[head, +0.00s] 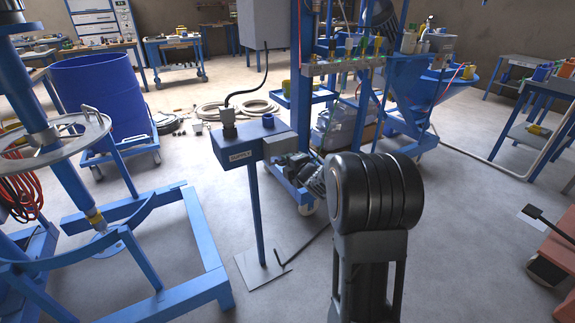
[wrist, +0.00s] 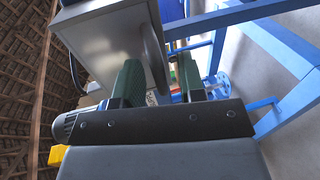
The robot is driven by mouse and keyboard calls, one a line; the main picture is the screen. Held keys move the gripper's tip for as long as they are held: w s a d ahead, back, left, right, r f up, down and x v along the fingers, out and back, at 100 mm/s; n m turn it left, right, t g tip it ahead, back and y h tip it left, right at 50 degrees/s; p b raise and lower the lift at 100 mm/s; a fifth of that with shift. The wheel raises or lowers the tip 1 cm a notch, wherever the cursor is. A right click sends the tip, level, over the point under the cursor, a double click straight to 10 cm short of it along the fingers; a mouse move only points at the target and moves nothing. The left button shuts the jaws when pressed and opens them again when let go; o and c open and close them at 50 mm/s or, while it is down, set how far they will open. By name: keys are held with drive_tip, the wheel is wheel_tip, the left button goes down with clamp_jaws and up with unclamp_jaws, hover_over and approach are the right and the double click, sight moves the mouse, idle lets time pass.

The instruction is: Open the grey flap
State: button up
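My gripper (wrist: 159,72) shows in the wrist view as two green ribbed fingers on a dark bar. The fingers stand apart with a gap between them, and I see nothing held. A grey metal box (wrist: 100,45) fills the upper left of the wrist view, just beyond the fingers. A darker grey panel with a curved edge (wrist: 153,40) is at its right side, above the gap; it may be the grey flap, but I cannot tell for sure. Contact with the fingers is not clear. In the head view my gripper is not visible.
A finned grey motor (wrist: 75,124) is left of the fingers, and blue frame beams (wrist: 285,50) are on the right. In the head view a blue labelled box (head: 238,150) stands on a post, left of my arm. A blue drum (head: 100,95) is farther left.

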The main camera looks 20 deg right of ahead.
drive_tip(key=shift+w, duration=0.25)
drive_tip(key=shift+c, duration=0.2)
clamp_jaws()
drive_tip(key=shift+a, duration=0.1)
